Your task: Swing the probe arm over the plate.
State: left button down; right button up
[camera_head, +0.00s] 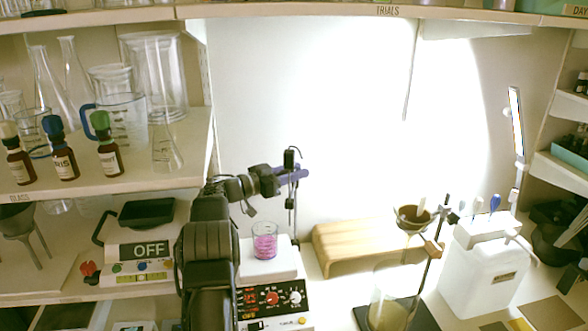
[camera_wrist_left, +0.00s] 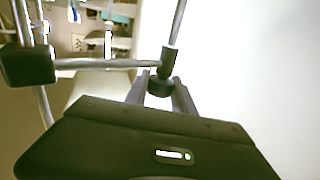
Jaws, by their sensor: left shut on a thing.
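The stirrer hot plate (camera_head: 270,297) has a white top plate (camera_head: 277,266), with a glass beaker of pink liquid (camera_head: 264,245) standing on it. My left gripper (camera_head: 292,173) reaches in behind and above the plate. It is shut on the outer end of the probe arm (camera_head: 290,154), at its dark holder. In the left wrist view the holder (camera_wrist_left: 161,82) sits between my fingertips (camera_wrist_left: 160,92), and a thin horizontal rod (camera_wrist_left: 105,63) joins it to a dark clamp block (camera_wrist_left: 28,65). The probe (camera_head: 291,205) hangs down behind the beaker. My right gripper is not in view.
A wooden bench riser (camera_head: 345,236) stands right of the plate, with a funnel stand (camera_head: 430,265) and a white jug (camera_head: 485,265) further right. Shelves with brown bottles (camera_head: 64,160) and glassware crowd the left. The air above the beaker looks clear.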

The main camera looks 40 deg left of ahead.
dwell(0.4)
pick_arm(q)
jog(key=c, duration=1.1)
grip_release()
jog(key=shift+o, duration=0.2)
